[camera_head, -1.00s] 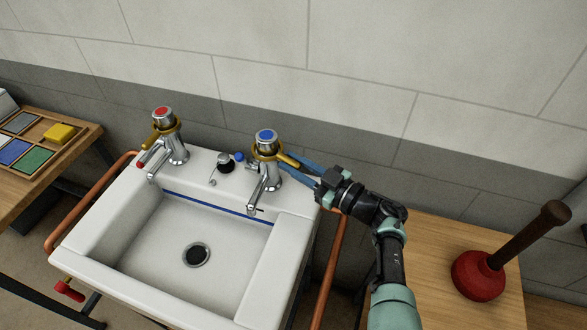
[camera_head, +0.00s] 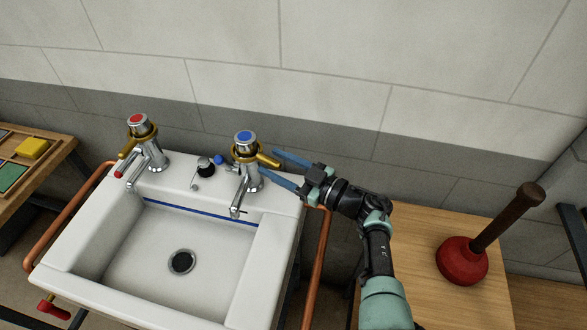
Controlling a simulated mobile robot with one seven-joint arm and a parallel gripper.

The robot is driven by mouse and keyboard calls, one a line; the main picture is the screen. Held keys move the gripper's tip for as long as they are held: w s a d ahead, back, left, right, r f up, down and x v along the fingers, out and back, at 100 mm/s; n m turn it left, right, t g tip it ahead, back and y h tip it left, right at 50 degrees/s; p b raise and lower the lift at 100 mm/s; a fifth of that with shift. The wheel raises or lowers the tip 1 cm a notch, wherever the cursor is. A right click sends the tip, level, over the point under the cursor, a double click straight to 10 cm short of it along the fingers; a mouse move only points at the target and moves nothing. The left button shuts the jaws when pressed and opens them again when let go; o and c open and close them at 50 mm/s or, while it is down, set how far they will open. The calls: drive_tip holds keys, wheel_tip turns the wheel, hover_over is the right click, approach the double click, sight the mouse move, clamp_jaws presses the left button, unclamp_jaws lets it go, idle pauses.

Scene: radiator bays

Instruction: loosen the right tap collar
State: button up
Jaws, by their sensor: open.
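The right tap (camera_head: 247,172) is chrome with a blue cap and stands at the sink's back right. Its brass collar (camera_head: 240,157) rings the body below the cap. The collar's stub lever (camera_head: 268,160) points right. My gripper (camera_head: 269,162) comes from the right with its two blue fingers spread apart. The lever's end lies in or near the gap between the fingertips; I cannot tell whether they touch. The lower finger partly passes beside the tap body.
The left tap (camera_head: 147,145) has a red cap and its own brass collar. A black knob (camera_head: 205,166) sits between the taps on the white sink (camera_head: 106,208). A copper pipe (camera_head: 317,255) runs down its right side. A red plunger (camera_head: 463,262) stands on the wooden table (camera_head: 425,300).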

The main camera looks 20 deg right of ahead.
drive_tip(key=p+v, duration=0.1)
drive_tip(key=v, duration=1.1)
drive_tip(key=shift+s+d, duration=0.15)
